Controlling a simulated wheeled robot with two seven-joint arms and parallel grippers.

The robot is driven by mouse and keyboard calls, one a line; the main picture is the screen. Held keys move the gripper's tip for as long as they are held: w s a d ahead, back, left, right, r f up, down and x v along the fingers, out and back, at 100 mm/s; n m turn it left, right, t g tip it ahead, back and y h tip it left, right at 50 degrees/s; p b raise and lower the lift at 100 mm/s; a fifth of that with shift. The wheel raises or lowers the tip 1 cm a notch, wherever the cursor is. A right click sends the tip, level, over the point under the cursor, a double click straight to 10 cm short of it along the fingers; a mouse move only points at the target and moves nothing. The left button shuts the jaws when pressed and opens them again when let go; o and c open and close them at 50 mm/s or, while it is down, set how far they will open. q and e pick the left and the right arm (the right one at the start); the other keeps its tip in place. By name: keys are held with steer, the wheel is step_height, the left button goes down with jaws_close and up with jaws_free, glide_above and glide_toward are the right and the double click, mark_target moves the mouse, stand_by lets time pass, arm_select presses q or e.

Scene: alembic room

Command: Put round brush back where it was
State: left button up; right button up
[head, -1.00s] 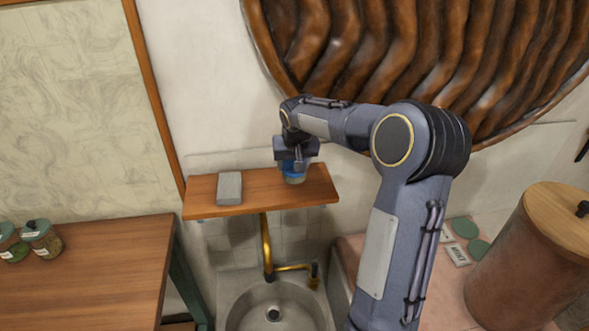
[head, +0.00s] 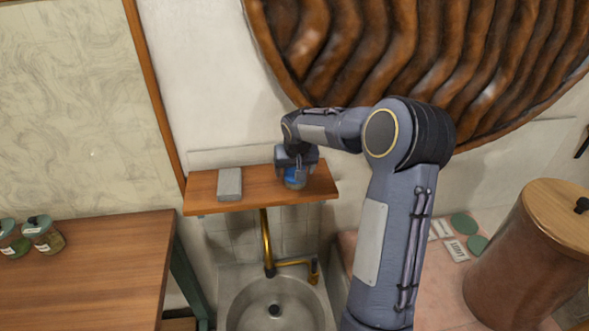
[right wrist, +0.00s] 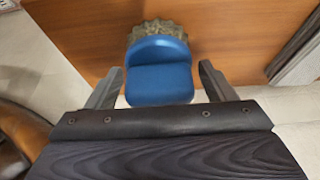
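The round brush (head: 295,179) has a blue top and a pale bristle base. It is on the right half of the wooden wall shelf (head: 258,190), bristles down as far as I can see. In the right wrist view the blue brush (right wrist: 160,82) lies between the two fingers, with a gap on each side, and its bristles show against the wood. My right gripper (head: 296,172) is open around the brush, which it partly hides in the head view. My left gripper is not in view.
A grey block (head: 229,184) lies on the shelf left of the brush. Below are a brass faucet (head: 267,245) and a stone sink (head: 250,312). A large ribbed brown disc (head: 420,60) hangs above right. A lidded bin (head: 525,255) stands at right.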

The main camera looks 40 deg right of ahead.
steer(key=shift+r, duration=0.5)
steer(key=b+v, duration=0.1)
steer(key=v, duration=1)
steer(key=s+a+f+n+t+y, duration=0.1)
steer(key=s+a+f+n+y, duration=0.1)
steer(key=s+a, duration=0.9)
steer(key=s+a+f+n+y, duration=0.2)
steer(key=s+a+f+y, duration=0.2)
steer(key=s+a, duration=0.7)
steer(key=s, duration=0.4)
steer(key=shift+f+t, duration=0.3)
steer(key=shift+t, duration=0.1)
